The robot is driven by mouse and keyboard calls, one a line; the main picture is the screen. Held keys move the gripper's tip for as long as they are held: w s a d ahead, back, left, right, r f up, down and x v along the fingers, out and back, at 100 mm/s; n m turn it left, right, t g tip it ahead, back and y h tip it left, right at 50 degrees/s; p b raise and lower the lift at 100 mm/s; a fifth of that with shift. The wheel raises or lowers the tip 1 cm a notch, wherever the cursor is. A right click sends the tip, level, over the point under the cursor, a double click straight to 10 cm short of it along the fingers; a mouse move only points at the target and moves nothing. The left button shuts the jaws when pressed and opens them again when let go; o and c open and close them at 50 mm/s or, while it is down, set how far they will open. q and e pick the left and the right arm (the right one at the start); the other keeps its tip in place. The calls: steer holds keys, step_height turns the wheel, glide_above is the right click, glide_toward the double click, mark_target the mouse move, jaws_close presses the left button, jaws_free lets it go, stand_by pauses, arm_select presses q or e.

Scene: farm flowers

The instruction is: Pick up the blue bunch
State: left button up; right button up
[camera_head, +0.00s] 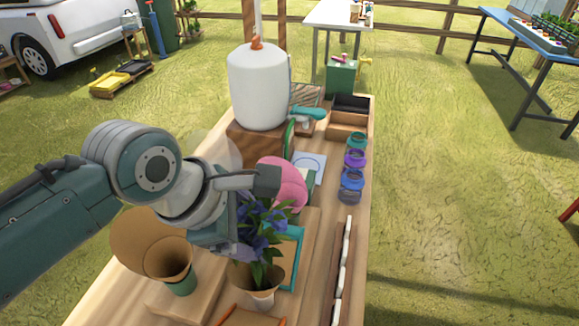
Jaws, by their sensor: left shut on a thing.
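The blue bunch (262,222), blue flowers with dark green leaves, is at the near middle of the wooden table in the head view. Its lower end is at a brown paper cone or pot (262,299); I cannot tell whether it stands in it or above it. My left gripper (248,216) reaches in from the left and is shut on the bunch. The gripper covers part of the flowers and stems. My right gripper is not in view.
A brown paper cone in a green holder (181,284) stands left of the bunch. A pink rounded thing (287,182) is just behind. Purple and teal jars (352,178) line the right edge. A large white container (257,88) stands farther back.

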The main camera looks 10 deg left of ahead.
arm_select(q)
jaws_close()
steer(key=shift+r, duration=0.1)
stand_by(0.4)
